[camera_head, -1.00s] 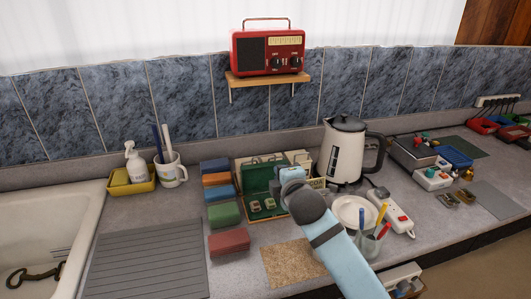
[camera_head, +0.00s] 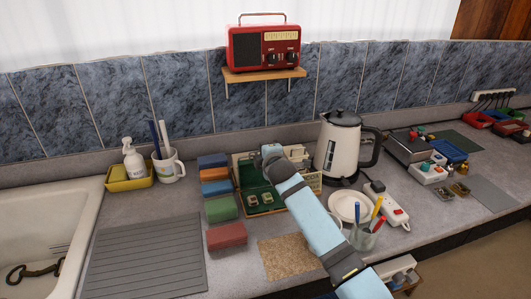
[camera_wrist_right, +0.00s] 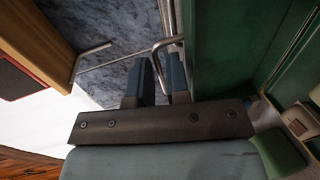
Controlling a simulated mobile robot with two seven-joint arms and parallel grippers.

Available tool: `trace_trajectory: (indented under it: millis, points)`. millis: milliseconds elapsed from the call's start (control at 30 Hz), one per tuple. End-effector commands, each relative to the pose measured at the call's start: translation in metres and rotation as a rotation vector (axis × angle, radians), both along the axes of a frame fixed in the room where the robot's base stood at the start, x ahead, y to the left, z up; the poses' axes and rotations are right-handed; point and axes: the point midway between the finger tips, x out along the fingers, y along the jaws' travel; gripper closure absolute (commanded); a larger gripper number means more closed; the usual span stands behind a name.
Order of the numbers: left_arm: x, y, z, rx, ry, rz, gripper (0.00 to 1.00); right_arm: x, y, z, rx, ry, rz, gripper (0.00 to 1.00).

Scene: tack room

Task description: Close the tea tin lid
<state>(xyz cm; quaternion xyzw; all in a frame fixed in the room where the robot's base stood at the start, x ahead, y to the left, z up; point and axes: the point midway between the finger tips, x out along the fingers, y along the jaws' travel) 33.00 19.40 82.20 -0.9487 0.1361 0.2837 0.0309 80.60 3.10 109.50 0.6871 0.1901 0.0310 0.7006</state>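A hinged tin with a green inside (camera_head: 252,177) lies open on the counter in the middle of the head view, with small pale items in its green part. My right gripper (camera_head: 270,153) is over its back edge, and my forearm hides much of the tin. In the right wrist view, my fingers (camera_wrist_right: 160,88) stand a small gap apart beside a green panel (camera_wrist_right: 222,50). A bent metal rod (camera_wrist_right: 163,50) runs close to the gap; I cannot tell whether the fingers touch it. My left gripper is not in view.
Coloured blocks (camera_head: 221,208) stand in a row left of the tin. A kettle (camera_head: 338,150) stands close on its right, near a plate (camera_head: 345,203) and a cup of pens (camera_head: 363,236). A red radio (camera_head: 264,48) sits on a wall shelf (camera_head: 262,74). A cork mat (camera_head: 287,256) lies in front.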

Motion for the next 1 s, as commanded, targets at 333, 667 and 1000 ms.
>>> trace_trajectory:
  millis: [333,667,1000]
  points:
    - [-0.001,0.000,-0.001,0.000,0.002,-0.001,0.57,0.000,0.000,0.000,0.000,0.000,0.000,1.00]
    - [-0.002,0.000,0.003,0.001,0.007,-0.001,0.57,-0.004,-0.002,0.001,0.000,0.002,0.000,1.00]
    - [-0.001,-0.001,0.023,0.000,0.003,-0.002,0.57,-0.030,-0.011,-0.005,-0.002,0.003,-0.001,1.00]
